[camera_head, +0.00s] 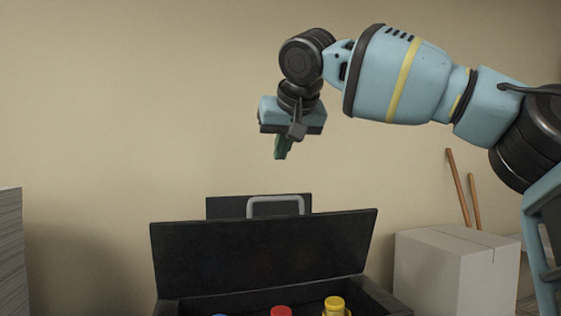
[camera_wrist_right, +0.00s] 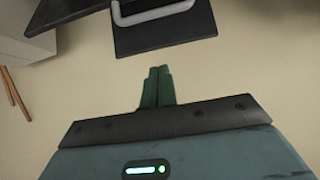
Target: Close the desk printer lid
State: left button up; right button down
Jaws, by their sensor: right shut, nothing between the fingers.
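The desk printer is a dark box whose large black lid (camera_head: 262,255) stands raised, close to upright, in the head view. A smaller dark panel with a light grey handle (camera_head: 276,200) shows behind the lid's top edge; the grey handle also shows in the right wrist view (camera_wrist_right: 150,14). My right gripper (camera_head: 281,152) hangs above the lid, fingers pointing down, shut and empty, apart from the lid and handle. Its green fingers show closed together in the right wrist view (camera_wrist_right: 157,88). My left gripper is not in view.
Inside the open box are a red-topped item (camera_head: 281,311), a yellow-topped item (camera_head: 335,304) and a partly hidden blue one. A pale carton (camera_head: 450,265) stands right of the box, with wooden handles (camera_head: 458,187) behind it. A paper stack (camera_head: 10,250) is at left.

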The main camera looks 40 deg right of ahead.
jog(key=shift+w+d+f+p, duration=0.25)
jog(key=shift+w+f, duration=0.2)
jog(key=shift+f, duration=0.75)
jog(key=shift+w+d+f+p, duration=0.25)
jog(key=shift+w+f, duration=0.2)
jog(key=shift+f, duration=0.75)
jog(key=shift+w+d+f+p, duration=0.25)
jog(key=shift+w+f, duration=0.2)
jog(key=shift+f, duration=0.75)
jog(key=shift+s+f, duration=0.1)
jog(key=shift+f, duration=0.2)
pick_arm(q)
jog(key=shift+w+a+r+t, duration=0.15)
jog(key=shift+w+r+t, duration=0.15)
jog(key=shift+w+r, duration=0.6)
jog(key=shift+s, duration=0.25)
